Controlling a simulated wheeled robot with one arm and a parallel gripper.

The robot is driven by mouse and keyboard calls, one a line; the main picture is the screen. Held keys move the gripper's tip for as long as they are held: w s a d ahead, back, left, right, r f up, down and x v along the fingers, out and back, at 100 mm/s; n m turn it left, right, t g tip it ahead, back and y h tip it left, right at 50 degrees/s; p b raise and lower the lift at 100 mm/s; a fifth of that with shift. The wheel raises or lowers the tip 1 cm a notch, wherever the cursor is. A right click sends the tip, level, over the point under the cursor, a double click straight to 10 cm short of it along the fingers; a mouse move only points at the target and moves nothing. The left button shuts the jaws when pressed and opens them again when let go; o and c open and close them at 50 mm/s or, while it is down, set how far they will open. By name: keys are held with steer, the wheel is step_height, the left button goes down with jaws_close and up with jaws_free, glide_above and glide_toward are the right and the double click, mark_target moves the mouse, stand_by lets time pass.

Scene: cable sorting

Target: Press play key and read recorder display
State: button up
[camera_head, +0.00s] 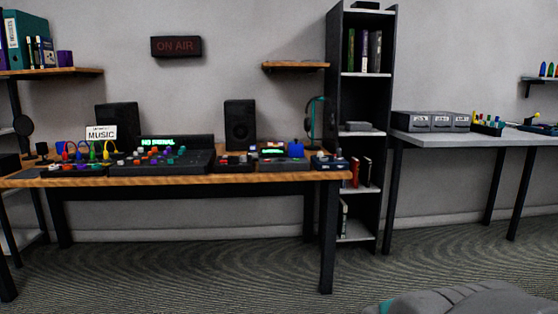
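A wooden desk (215,181) stands at the left against the wall. A small dark device (281,163) near its right end has a lit greenish display (272,148); it may be the recorder, but its text is too small to read. I cannot make out a play key. A larger mixing console (165,160) to its left has coloured knobs and a green screen (158,142) that appears to read "NO SIGNAL". Another small dark unit (330,162) sits at the desk's right corner. My gripper is not in view.
Coloured cables (90,152) plug into a box at the desk's left, below a "MUSIC" sign (101,133). A tall black shelf (380,215) stands right of the desk. A grey table (470,137) with boxes is farther right. Striped floor (200,270) before the desk is open.

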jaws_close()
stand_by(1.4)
